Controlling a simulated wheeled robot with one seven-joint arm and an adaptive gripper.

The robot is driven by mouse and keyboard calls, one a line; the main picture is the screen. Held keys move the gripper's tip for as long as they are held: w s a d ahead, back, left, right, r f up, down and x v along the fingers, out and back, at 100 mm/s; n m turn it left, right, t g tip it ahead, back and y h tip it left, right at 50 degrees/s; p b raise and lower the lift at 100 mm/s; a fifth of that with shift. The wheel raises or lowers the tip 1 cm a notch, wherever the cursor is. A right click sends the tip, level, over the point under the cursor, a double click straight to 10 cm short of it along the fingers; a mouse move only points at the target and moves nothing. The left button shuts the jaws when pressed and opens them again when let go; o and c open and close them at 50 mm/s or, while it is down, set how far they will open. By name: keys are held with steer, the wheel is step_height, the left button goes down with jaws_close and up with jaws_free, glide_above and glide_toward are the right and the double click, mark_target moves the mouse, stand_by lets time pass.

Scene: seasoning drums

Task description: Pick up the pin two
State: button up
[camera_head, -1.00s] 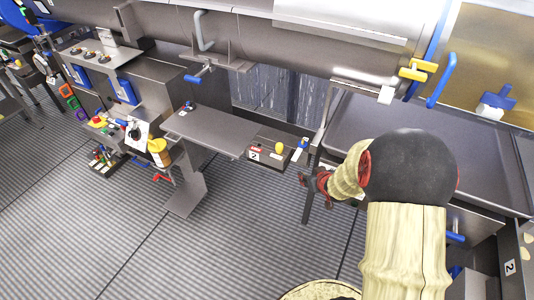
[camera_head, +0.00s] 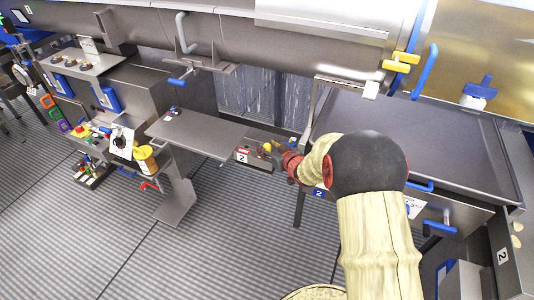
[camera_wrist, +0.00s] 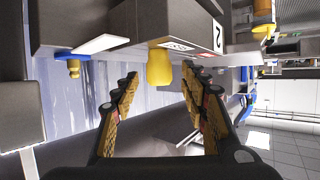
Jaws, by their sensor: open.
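The pin with a yellow knob (camera_head: 267,147) stands on a dark block (camera_head: 260,164) marked with a white "2" label, at the right end of a grey shelf. In the wrist view the yellow knob (camera_wrist: 159,68) sticks out from the grey block (camera_wrist: 150,20), just ahead of the fingertips and in line with the space between them. My gripper (camera_head: 281,152) is beside the pin on its right, partly hiding it and the block. In the wrist view my gripper (camera_wrist: 159,84) is open and empty, with one finger on each side of the knob's line. Contact cannot be seen.
The grey shelf (camera_head: 195,134) runs left from the block. A large metal tray (camera_head: 430,135) lies to the right, and a horizontal drum (camera_head: 300,45) is above. A yellow and white container (camera_head: 146,158) stands left. The floor in front is clear.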

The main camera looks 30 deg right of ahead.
steer(key=shift+w+f, duration=0.25)
steer(key=shift+w, duration=0.25)
steer(key=shift+c, duration=0.4)
jaws_close()
